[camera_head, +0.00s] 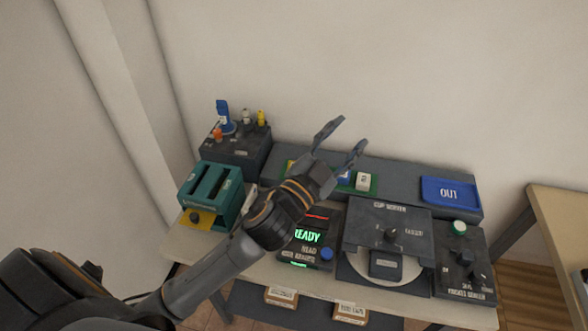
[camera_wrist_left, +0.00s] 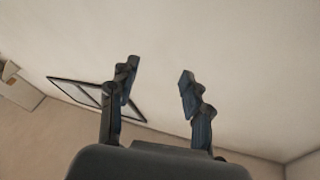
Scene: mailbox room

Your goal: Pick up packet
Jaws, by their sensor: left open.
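My left gripper (camera_head: 348,135) is open and empty, raised above the back of the workbench with its fingers pointing up and away. In the left wrist view, the open fingers (camera_wrist_left: 158,75) have only wall and ceiling beyond them. No item is clearly recognisable as the packet. A green tray (camera_head: 372,190) on the rear shelf holds a small white item (camera_head: 363,181) and a blue item (camera_head: 344,177); my gripper and wrist partly hide the tray. My right gripper is not in view.
A teal slotted unit (camera_head: 212,190) stands at the left, below a dark block (camera_head: 238,147) with coloured pieces. A READY device (camera_head: 308,243), a dark plate machine (camera_head: 388,235) and a knobbed box (camera_head: 464,270) line the front. A blue OUT tray (camera_head: 450,191) sits back right. Brown boxes (camera_head: 350,313) lie below.

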